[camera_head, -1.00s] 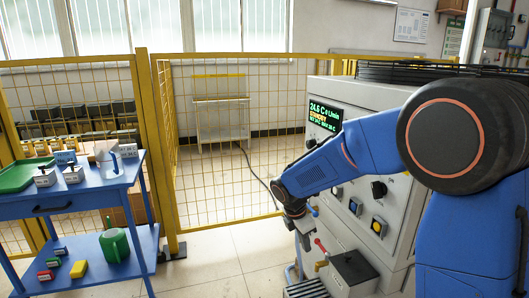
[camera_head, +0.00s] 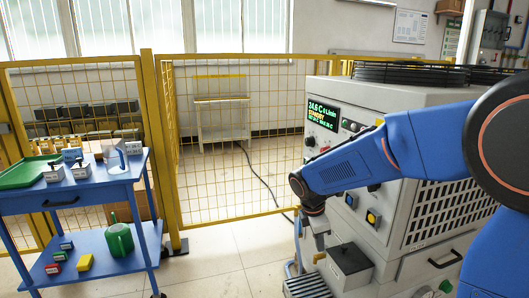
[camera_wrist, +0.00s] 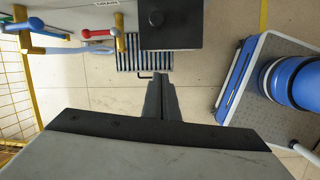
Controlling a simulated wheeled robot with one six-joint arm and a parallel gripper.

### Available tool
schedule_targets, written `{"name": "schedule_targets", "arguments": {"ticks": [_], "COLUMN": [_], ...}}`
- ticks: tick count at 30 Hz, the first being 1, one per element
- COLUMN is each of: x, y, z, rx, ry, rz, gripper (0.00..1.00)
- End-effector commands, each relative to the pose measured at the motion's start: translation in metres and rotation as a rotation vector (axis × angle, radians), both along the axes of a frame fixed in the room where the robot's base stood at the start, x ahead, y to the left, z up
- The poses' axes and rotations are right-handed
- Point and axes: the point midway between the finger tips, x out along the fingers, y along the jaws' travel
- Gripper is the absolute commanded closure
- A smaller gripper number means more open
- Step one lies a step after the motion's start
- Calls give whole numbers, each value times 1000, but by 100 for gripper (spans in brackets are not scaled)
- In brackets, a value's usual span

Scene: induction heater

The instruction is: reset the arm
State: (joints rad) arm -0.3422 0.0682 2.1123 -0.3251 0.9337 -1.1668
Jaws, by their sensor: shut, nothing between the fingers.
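My blue arm reaches from the right across the front of the heater cabinet (camera_head: 455,215) in the head view. My gripper (camera_head: 319,246) hangs downward by the cabinet's lower left front, near the dark-topped box (camera_head: 350,260). In the wrist view my gripper (camera_wrist: 161,80) has its two dark fingers together with nothing between them. The fingertips show just below the slatted grate (camera_wrist: 130,60) in the picture, and I cannot tell the height between them. The cabinet's display (camera_head: 321,124) is lit with green and yellow text. My arm covers part of the control panel.
Pipes with a red-handled valve (camera_wrist: 98,33) lie left of the dark box (camera_wrist: 170,24) in the wrist view. A blue cart (camera_head: 75,200) with a green tray (camera_head: 28,172) and green watering can (camera_head: 119,240) stands left. Yellow mesh fencing (camera_head: 230,150) closes the back. Floor between is clear.

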Motion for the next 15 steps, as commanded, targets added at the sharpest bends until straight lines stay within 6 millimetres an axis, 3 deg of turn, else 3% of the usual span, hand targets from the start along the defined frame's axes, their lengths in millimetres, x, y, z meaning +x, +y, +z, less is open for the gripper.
{"name": "schedule_targets", "arguments": {"ticks": [5, 15], "x": [-28, -104], "y": [-22, -67], "z": [24, 65], "rx": [54, 200], "ry": [-55, -180], "rz": [-163, -583], "gripper": [100, 100]}}
